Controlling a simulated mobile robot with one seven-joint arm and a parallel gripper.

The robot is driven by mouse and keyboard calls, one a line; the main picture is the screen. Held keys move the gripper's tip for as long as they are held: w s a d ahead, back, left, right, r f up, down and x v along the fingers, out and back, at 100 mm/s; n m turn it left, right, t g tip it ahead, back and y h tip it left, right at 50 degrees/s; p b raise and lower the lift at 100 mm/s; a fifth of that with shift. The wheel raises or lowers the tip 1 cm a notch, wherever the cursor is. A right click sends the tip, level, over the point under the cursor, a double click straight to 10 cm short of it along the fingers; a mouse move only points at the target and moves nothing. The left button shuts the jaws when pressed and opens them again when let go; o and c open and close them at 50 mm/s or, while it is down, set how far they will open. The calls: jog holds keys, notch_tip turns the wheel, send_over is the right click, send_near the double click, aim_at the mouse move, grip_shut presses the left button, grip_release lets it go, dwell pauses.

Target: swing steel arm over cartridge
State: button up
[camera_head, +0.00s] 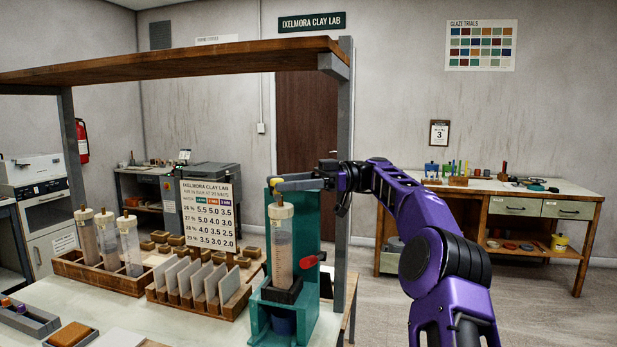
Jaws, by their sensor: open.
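A clear cartridge (281,250) with a cream cap stands upright in a teal press stand (307,230) on the near table. A grey steel arm (298,184) with a yellowish left end lies level across the top of the stand, above the cartridge's cap. My gripper (325,175) is at the steel arm's right end. The jaws are open and small in this view; whether they touch the steel arm cannot be made out. A red handle (313,260) sticks out on the stand's right side.
Several capped cartridges (107,240) stand in a wooden rack at left. A rack of pale tiles (200,286) and a number chart (211,214) are left of the stand. A wooden shelf (180,60) on grey posts spans above. Open floor lies at right.

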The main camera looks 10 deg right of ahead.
jog(key=w+d+p, duration=0.1)
jog(key=d+p, duration=0.3)
jog(key=d, duration=0.3)
jog(key=shift+p, duration=0.3)
jog(key=shift+w+d, duration=0.1)
